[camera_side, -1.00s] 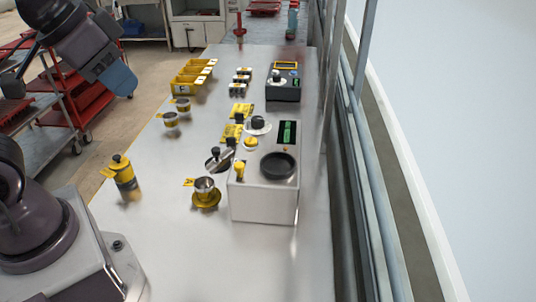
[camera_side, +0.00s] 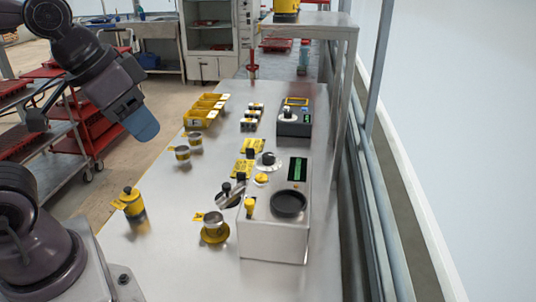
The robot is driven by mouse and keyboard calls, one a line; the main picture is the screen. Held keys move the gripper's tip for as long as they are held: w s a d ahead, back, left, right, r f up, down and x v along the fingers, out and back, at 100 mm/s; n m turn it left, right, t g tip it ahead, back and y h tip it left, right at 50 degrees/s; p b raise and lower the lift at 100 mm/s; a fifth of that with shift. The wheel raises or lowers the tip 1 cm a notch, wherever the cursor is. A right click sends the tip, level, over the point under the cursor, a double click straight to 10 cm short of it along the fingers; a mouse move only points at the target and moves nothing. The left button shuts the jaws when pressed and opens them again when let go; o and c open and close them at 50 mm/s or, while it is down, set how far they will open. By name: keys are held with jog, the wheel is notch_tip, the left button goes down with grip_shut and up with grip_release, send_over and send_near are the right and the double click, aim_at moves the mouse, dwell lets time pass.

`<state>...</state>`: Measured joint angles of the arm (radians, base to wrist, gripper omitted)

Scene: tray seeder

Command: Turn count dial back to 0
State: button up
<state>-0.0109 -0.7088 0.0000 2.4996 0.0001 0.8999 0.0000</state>
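The seeder (camera_side: 272,238) is a pale box on the metal bench. Two dials show: a white disc with a black knob (camera_side: 268,160) at the back left of the seeder's top, and a dark knob on a pale disc (camera_side: 289,113) on the dark unit behind. Which is the count dial I cannot tell, and their markings are too small to read. My gripper (camera_side: 142,124), with a blue end, hangs in the air at the left, well away from both dials. Nothing shows held in it. Its finger gap cannot be made out.
The seeder top also carries a black round bowl (camera_side: 288,204), a green display (camera_side: 298,169) and a yellow knob (camera_side: 250,205). Yellow bins (camera_side: 202,112) stand further back. The bench's front middle is clear.

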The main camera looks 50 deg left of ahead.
jog(key=shift+o, duration=1.4)
jog(key=w+a+f+g, duration=0.2)
jog(key=w, duration=0.5)
jog(key=w+a+f+m+g, duration=0.1)
jog(key=w+a+f+g, duration=0.1)
jog(key=w, duration=0.6)
jog(key=m+g, duration=0.1)
jog(key=m, duration=0.7)
send_near(269, 155)
notch_tip(269, 155, down, 10)
jog(key=shift+a+r, duration=0.1)
jog(key=shift+r, duration=0.05)
jog(key=shift+c, duration=0.4)
jog(key=shift+w, duration=0.1)
jog(key=c, duration=0.9)
